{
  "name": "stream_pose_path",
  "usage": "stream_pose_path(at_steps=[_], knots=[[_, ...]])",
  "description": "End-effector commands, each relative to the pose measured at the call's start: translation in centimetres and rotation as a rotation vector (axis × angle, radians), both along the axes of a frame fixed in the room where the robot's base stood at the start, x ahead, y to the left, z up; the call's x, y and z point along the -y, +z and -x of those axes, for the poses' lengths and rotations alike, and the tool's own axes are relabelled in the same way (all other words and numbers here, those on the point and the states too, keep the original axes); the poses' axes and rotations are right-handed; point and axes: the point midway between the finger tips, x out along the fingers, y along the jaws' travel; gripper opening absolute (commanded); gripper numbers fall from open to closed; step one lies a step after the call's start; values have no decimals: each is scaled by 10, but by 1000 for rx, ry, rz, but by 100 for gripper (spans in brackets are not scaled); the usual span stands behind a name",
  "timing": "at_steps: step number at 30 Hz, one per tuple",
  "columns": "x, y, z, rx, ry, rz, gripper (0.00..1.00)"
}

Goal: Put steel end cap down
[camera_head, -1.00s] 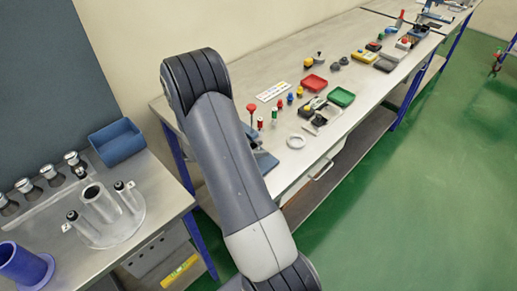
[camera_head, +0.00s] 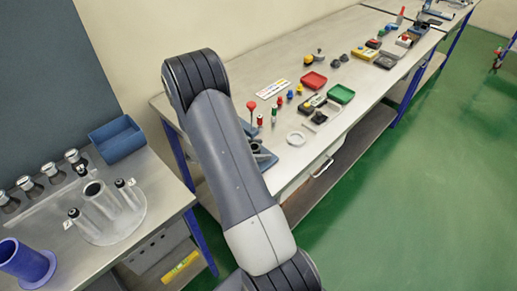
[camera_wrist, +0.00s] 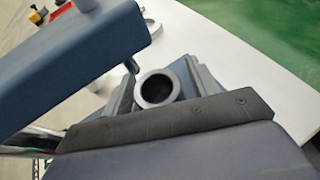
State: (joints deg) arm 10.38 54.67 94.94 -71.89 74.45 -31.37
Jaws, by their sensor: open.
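In the wrist view a grey steel ring-shaped part (camera_wrist: 157,88) with a dark round hollow, apparently the steel end cap, sits between the two fingers of my gripper (camera_wrist: 160,72). The fingers are apart, one on each side of it. I cannot tell whether either finger touches it, and what is under it is hidden. In the head view my arm covers the gripper and the part.
A blue block (camera_wrist: 70,65) fills the left of the wrist view, close to my gripper. A side table (camera_head: 165,190) holds a clear fixture (camera_head: 110,225).

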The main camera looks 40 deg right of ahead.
Motion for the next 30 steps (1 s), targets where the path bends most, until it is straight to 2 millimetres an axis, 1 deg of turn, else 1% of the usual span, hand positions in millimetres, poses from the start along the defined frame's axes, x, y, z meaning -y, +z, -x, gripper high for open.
stream_pose_path(at_steps=[4, 5, 8, 15, 18, 21, 24, 30], knots=[[0, 5, 0, 0, 0, 0, 57], [-3, 4, -2, 2, 1, 1, 57], [-18, 8, -7, 4, 5, 1, 57], [-65, 28, -22, 5, 4, 0, 57], [-81, 36, -27, 4, 3, 0, 57], [-94, 42, -31, 2, 2, 0, 57], [-102, 46, -33, 2, 1, 1, 57], [-106, 49, -34, 0, 0, 0, 57]])
